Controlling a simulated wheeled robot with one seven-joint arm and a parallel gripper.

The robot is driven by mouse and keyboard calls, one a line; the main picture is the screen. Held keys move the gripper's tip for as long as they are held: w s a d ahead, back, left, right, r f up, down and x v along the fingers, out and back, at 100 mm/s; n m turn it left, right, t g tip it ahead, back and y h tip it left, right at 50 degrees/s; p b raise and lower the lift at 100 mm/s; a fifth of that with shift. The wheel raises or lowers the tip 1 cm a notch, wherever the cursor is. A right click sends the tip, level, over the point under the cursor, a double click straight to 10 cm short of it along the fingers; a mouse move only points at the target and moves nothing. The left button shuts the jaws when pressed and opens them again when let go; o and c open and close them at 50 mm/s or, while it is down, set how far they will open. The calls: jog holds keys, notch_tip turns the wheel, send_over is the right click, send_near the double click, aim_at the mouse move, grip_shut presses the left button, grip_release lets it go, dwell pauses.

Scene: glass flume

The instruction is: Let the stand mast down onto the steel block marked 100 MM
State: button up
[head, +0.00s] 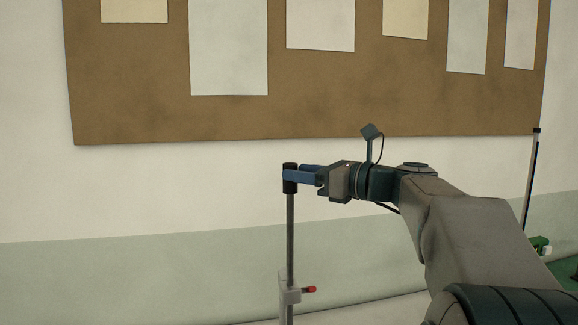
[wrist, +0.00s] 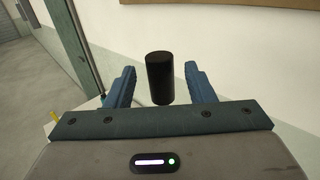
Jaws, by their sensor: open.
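The stand mast (head: 290,230) is a thin upright steel rod with a black cap (head: 290,165) on top, left of my arm in the head view. The black cap also shows in the wrist view (wrist: 159,78), between the two blue fingers. My gripper (head: 291,176) is level with the cap, with its fingers on either side of it. In the wrist view my gripper (wrist: 160,84) is open, with a gap between each finger and the cap. A clear holder with a red-tipped screw (head: 309,289) surrounds the mast low down. The steel block marked 100 MM is not in view.
A brown pinboard (head: 320,95) with several paper sheets hangs on the wall behind. A second thin rod (head: 531,180) stands at the right, near a green object (head: 540,244). The wall left of the mast is clear.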

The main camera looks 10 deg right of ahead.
jog(key=shift+p+x, duration=0.3)
jog(key=shift+x, duration=1.4)
grip_shut()
notch_tip(320, 180, down, 10)
jog(key=b, duration=0.6)
jog(key=shift+r, duration=0.2)
grip_release()
